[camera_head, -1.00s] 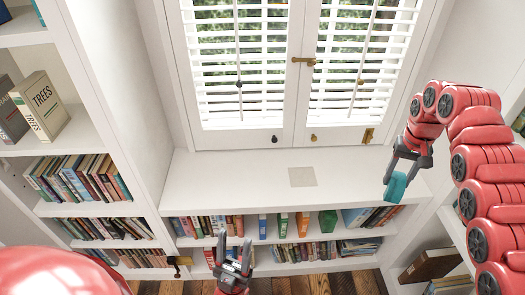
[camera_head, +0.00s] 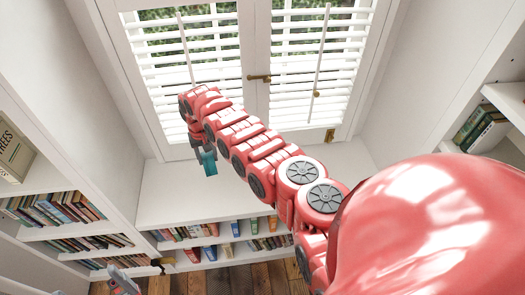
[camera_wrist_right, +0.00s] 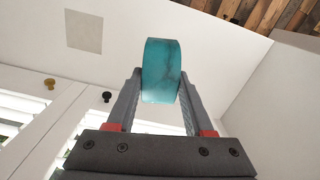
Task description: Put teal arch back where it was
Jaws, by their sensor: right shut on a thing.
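The teal arch (camera_head: 209,163) hangs in my right gripper (camera_head: 201,147), over the left part of the white window seat. In the right wrist view the arch (camera_wrist_right: 161,70) is clamped between both fingertips of the right gripper (camera_wrist_right: 160,90), its curved side face toward the camera. A pale grey square patch (camera_wrist_right: 84,31) on the seat shows in the right wrist view, apart from the arch. In the head view I cannot see that patch. My left gripper (camera_head: 122,282) shows only partly at the bottom left, and its jaws are unclear.
The white window seat (camera_head: 165,195) has bare room on its left. Shuttered windows (camera_head: 200,50) with brass handles stand behind it. Book shelves (camera_head: 50,205) line the left side and run below the seat. My red arm and body cover the right and middle.

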